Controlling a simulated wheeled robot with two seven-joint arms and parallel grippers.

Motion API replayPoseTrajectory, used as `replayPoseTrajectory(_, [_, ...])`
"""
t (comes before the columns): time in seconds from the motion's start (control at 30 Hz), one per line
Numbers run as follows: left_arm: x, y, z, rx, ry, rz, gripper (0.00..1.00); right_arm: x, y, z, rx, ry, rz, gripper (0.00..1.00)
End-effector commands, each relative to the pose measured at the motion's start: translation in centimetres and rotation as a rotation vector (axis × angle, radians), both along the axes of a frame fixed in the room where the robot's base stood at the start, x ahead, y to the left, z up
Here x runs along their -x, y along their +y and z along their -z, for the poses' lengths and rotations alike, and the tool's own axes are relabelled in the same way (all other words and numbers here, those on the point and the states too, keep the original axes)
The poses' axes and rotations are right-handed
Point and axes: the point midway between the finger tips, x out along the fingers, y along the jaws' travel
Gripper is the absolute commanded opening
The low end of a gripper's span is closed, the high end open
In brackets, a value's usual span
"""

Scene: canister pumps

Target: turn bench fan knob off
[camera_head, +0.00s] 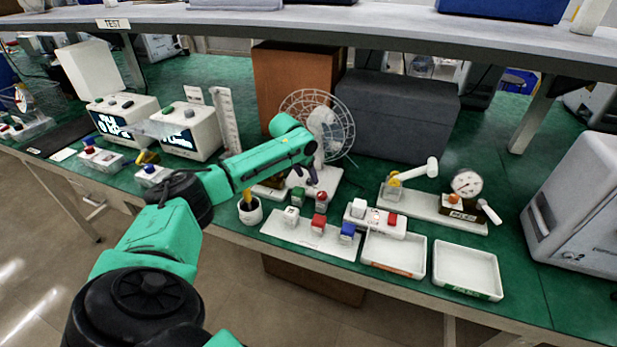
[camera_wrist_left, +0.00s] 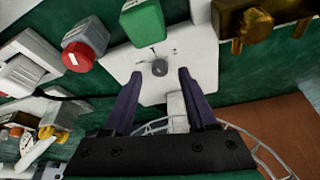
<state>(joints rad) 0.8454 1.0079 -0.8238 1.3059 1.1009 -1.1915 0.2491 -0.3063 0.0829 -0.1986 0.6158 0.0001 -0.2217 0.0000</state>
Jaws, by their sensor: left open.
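The bench fan (camera_head: 338,132) stands on the green bench behind my left forearm, its round wire guard partly hidden. Its white base (camera_head: 327,184) also shows in the wrist view (camera_wrist_left: 150,90). A small dark round knob (camera_wrist_left: 160,68) sits on top of that base. My left gripper (camera_head: 306,178) is over the base, pointing down. In the wrist view the fingers of my left gripper (camera_wrist_left: 156,76) are apart, with the knob between and slightly beyond their tips. I cannot tell whether either finger touches it. My right gripper is not in view.
Close in front of the fan are a green block (camera_head: 298,194) and a red-topped piece (camera_head: 321,195). A white board (camera_head: 302,236) with coloured blocks lies nearer the bench edge, with white trays (camera_head: 468,268) to its right. A grey box (camera_head: 395,115) stands behind.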

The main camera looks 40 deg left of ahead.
Motion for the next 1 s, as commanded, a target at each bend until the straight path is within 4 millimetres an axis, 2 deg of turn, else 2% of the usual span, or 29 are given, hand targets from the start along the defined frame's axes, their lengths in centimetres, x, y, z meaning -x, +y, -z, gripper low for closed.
replayPoseTrajectory(0.13, [-0.8,0.0,1.7,0.0,-0.002,-0.001,0.58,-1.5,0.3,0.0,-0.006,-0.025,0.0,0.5])
replayPoseTrajectory(0.4, [-0.8,0.1,1.9,-0.001,-0.002,0.001,0.58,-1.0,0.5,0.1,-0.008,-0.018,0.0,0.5])
replayPoseTrajectory(0.47, [-0.8,0.1,1.9,-0.001,-0.002,0.001,0.35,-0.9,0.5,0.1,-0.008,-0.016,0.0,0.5])
replayPoseTrajectory(0.5, [-0.8,0.1,1.9,-0.001,-0.002,0.001,0.2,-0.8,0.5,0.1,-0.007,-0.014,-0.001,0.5])
replayPoseTrajectory(0.57, [-0.8,0.1,1.9,-0.001,-0.002,0.001,0.0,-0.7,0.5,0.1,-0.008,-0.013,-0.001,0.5])
replayPoseTrajectory(0.77, [-0.8,0.1,1.8,0.0,-0.002,-0.004,0.0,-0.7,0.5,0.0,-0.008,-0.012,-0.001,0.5])
replayPoseTrajectory(1.0, [-0.8,0.0,1.6,0.0,0.001,-0.068,0.0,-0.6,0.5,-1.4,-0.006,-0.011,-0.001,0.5])
